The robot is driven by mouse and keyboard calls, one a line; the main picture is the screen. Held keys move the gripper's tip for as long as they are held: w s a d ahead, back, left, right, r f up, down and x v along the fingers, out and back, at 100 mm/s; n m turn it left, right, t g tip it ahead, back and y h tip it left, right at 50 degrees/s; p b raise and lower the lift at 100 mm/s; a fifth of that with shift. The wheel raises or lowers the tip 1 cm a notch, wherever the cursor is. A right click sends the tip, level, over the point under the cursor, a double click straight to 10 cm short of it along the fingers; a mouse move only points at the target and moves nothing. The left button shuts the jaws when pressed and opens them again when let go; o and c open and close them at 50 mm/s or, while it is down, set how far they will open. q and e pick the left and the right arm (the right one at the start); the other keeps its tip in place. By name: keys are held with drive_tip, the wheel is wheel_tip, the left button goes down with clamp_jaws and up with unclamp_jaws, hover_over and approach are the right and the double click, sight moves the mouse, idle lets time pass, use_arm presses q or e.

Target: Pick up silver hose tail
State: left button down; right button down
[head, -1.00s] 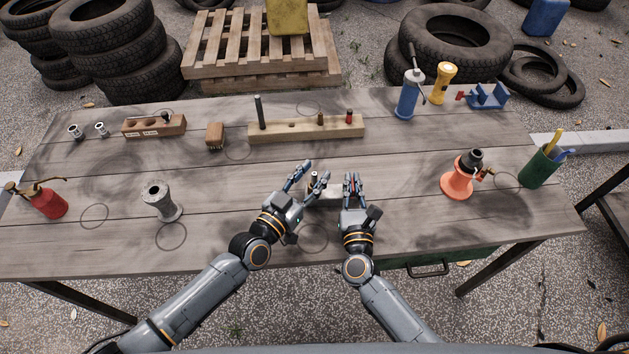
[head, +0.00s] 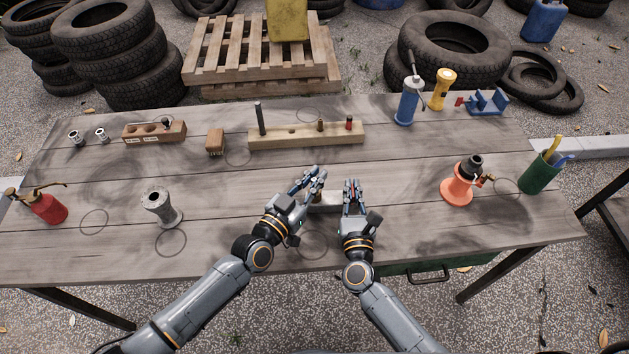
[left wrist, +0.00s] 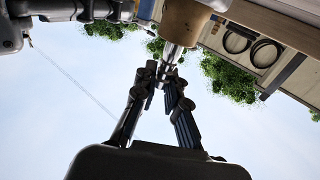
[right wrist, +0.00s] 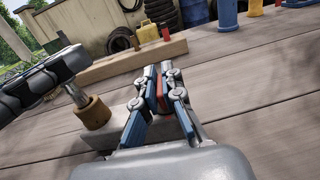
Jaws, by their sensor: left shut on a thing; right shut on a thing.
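My left gripper (head: 318,177) is shut on a tapered silver stem, which looks like the silver hose tail (left wrist: 172,50). The stem rises from a tan-brown cylindrical collar (left wrist: 184,20); in the right wrist view the collar (right wrist: 95,112) stands at a pale grey block (head: 329,199), below the left fingers. I cannot tell whether it rests on or beside the block. My right gripper (head: 351,185) is shut on a small red thing (right wrist: 160,90) right of the collar. The right fingers hide most of the red thing.
Two small silver fittings (head: 75,137) stand at the far left. A brown holed block (head: 140,133), a brush (head: 215,143) and a long wooden rack (head: 285,136) line the back. A grey spool (head: 160,206) stands left, an orange cone-like stand (head: 457,190) right.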

sight(315, 178)
use_arm(q)
drive_tip(key=shift+r, duration=0.5)
wheel_tip(315, 178, up, 2)
drive_tip(key=shift+r, duration=0.25)
drive_tip(key=v, duration=1.8)
drive_tip(key=shift+f, duration=0.1)
use_arm(e)
drive_tip(key=c, duration=1.4)
unclamp_jaws()
